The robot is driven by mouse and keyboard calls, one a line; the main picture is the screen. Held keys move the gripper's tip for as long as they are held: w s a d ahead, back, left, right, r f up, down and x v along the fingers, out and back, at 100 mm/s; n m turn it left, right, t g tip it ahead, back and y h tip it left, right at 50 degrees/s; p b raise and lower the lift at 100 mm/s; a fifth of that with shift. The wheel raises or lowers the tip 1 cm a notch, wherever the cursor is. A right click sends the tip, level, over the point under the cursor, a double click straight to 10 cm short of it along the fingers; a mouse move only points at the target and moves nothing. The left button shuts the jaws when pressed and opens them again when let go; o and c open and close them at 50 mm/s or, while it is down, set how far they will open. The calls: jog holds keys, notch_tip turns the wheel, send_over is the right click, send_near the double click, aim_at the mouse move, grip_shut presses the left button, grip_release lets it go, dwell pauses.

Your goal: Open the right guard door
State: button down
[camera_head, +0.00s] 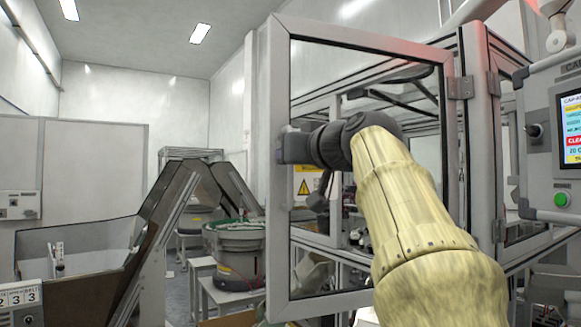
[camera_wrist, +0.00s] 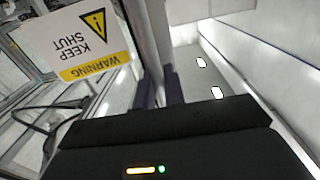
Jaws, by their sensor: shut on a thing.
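The right guard door (camera_head: 277,230) is a grey-framed clear panel, hinged on its right side to the cell post. Its left edge is swung out towards me, so the door stands partly open at an angle to the cell. My gripper (camera_head: 290,147) is at the door's left upright, about mid-height. In the wrist view my gripper (camera_wrist: 159,92) has its dark fingers on either side of a grey upright of the door (camera_wrist: 148,35). It is shut there; whether on a handle or the frame bar itself is hidden. A "keep shut" warning sign (camera_wrist: 90,40) shows upside down beside it.
A control panel (camera_head: 562,130) with a screen and green button stands at the right. Left of the door are a grey bowl feeder (camera_head: 235,260) and a sloped conveyor (camera_head: 160,240). Some floor shows between them. The cell's frame (camera_head: 480,130) stands behind the door.

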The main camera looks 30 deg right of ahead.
jog(key=shift+s+n+y+b, duration=0.3)
jog(key=shift+s+y+b, duration=0.1)
jog(key=shift+s, duration=0.75)
jog(key=shift+s, duration=0.1)
jog(key=c, duration=1.6)
grip_release()
jog(key=shift+a, duration=0.15)
jog(key=shift+s, duration=0.1)
jog(key=s, duration=0.4)
jog(key=s+d, duration=0.1)
jog(key=s, duration=0.2)
jog(key=s+b, duration=0.1)
jog(key=s, duration=0.3)
jog(key=shift+s+d, duration=0.2)
jog(key=shift+s, duration=0.15)
jog(key=shift+f, duration=0.1)
